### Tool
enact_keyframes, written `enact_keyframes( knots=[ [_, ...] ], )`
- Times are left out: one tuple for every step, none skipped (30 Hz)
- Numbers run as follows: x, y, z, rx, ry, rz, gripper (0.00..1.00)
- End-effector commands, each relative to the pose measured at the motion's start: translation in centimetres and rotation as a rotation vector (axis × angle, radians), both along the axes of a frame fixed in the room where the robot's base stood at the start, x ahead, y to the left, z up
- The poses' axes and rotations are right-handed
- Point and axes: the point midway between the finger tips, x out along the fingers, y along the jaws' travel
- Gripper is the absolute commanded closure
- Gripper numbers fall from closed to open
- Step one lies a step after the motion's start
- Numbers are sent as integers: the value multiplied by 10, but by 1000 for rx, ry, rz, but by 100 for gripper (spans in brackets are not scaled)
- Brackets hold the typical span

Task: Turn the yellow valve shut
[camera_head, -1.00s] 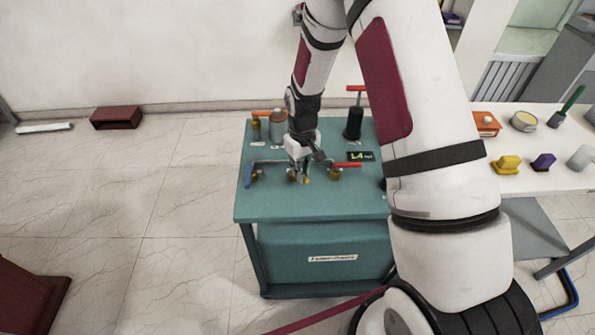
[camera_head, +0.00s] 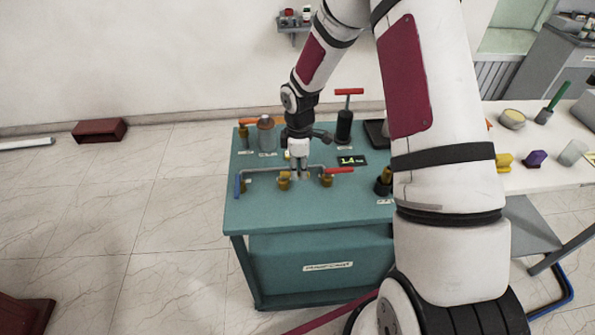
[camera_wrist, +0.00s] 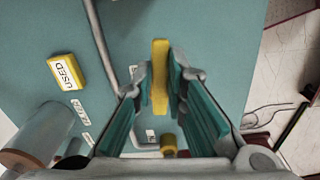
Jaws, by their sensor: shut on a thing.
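The yellow valve's handle (camera_wrist: 160,88) is a bar standing between my two fingers in the wrist view. My gripper (camera_wrist: 160,78) is shut on this handle, with the teal-padded fingers on either side of it. In the head view my gripper (camera_head: 299,174) points down at the middle of the pipe row on the teal cabinet (camera_head: 290,212). There the gripper largely hides the yellow handle. A brass fitting (camera_head: 284,180) shows just left of the fingers.
A blue-handled valve (camera_head: 238,186) is left of the gripper and a red-handled valve (camera_head: 340,170) is close on the right. A grey cylinder (camera_head: 266,134) and a black post with red T-handle (camera_head: 344,124) stand behind. The cabinet's front top is clear.

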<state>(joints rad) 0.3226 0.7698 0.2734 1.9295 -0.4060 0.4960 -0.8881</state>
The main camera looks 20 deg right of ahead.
Motion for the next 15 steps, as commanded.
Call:
enact_keyframes(
  knots=[
    [2, -1, 0, 0, -2, 25, 100],
    [3, -1, 0, 0, -2, 40, 100],
    [4, -2, 0, 0, -1, 58, 100],
    [4, -2, 0, 0, -1, 70, 100],
    [4, -2, 0, 0, -1, 82, 100],
    [5, -2, 0, 0, -1, 96, 100],
    [5, -3, 0, 0, -1, 104, 100],
    [6, -3, 0, 0, -1, 113, 100],
    [6, -3, 0, 0, -1, 122, 100],
    [6, -3, 0, 0, -1, 128, 100],
    [6, -3, 0, 0, -1, 132, 100],
    [7, -3, 0, 0, -1, 137, 100],
    [7, -3, 0, -1, -2, 140, 100],
    [7, -3, 0, -1, -2, 143, 100],
    [7, -3, 0, -1, -2, 145, 100]
  ],
)
